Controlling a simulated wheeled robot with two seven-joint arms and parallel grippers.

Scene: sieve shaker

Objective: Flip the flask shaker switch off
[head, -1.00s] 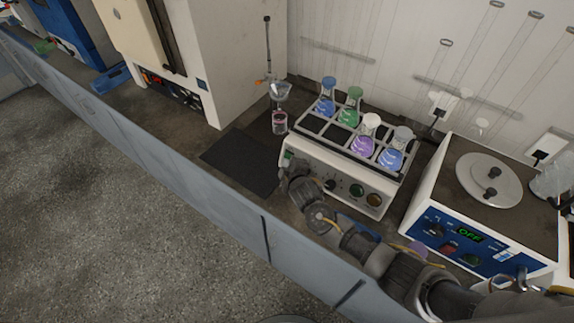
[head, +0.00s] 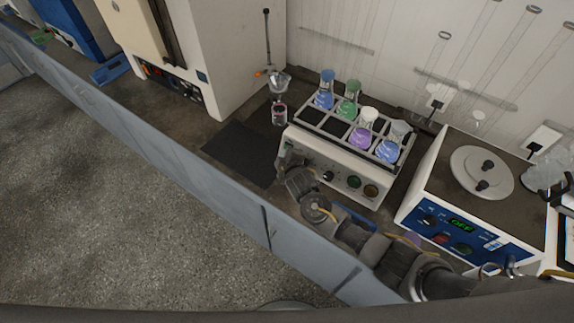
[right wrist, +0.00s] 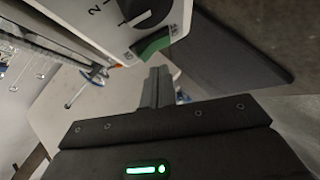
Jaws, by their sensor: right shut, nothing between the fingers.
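The flask shaker (head: 338,165) is a pale box with a rack on top holding several flasks of blue, green and purple liquid. Its front has knobs and round buttons. In the right wrist view a green switch (right wrist: 151,46) sits at the panel's lower corner, beside a black dial (right wrist: 143,10). My right gripper (head: 284,156) is at the left end of the shaker's front. Its fingers (right wrist: 158,84) are shut and empty, just below the switch in the right wrist view. I cannot tell whether they touch it. My left gripper is not in view.
A blue-fronted device (head: 470,205) with an "OFF" display stands right of the shaker. A dark mat (head: 240,153) lies to its left. A small beaker (head: 279,114) and a stand (head: 267,45) are behind the mat. A large white cabinet (head: 225,60) stands further left.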

